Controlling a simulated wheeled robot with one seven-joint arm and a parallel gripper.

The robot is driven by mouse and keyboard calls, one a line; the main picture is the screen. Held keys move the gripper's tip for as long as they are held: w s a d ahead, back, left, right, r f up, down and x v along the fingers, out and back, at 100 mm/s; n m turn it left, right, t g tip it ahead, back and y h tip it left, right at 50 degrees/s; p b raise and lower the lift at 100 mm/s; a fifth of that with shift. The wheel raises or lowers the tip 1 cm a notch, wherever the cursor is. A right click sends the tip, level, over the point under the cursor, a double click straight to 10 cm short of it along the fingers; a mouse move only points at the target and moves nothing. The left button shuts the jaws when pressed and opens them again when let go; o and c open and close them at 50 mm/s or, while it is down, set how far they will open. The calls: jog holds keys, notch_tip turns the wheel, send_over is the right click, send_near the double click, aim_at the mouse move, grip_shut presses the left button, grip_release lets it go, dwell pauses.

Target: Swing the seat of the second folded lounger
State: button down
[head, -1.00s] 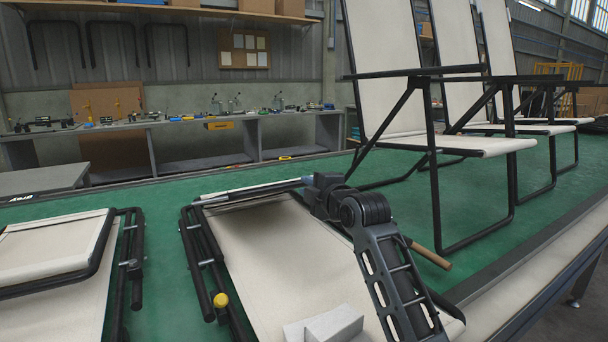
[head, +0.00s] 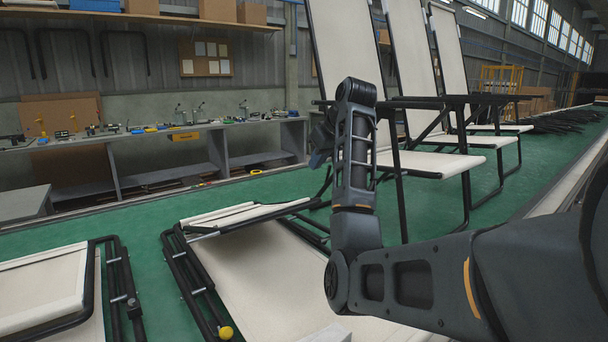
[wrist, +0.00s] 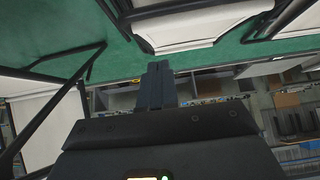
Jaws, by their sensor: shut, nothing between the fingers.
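A folded lounger (head: 285,265) with cream fabric and a black tube frame lies on the green table, in the middle of the head view. Its seat panel (head: 245,214) shows edge-on at the far end, tilted slightly up above the fabric below. A yellow knob (head: 225,332) sits on its left frame. A second folded lounger (head: 45,290) lies flat at the left. My gripper (wrist: 158,66) is shut and empty. In the wrist view its tips point toward a cream panel edge (wrist: 185,38), apart from it as far as I can tell. In the head view my arm mostly hides the gripper.
Unfolded loungers (head: 425,162) stand upright in a row at the right, close behind my arm. A workbench (head: 190,150) with tools runs along the back wall. Green table surface (head: 130,225) is free beyond the folded loungers.

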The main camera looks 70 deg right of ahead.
jog(key=w+d+f, duration=0.1)
jog(key=w+f, duration=0.1)
jog(key=f, duration=0.3)
jog(key=w+d+f+p, duration=0.1)
jog(key=w+f, duration=0.1)
jog(key=f, duration=0.4)
jog(key=shift+d, duration=0.25)
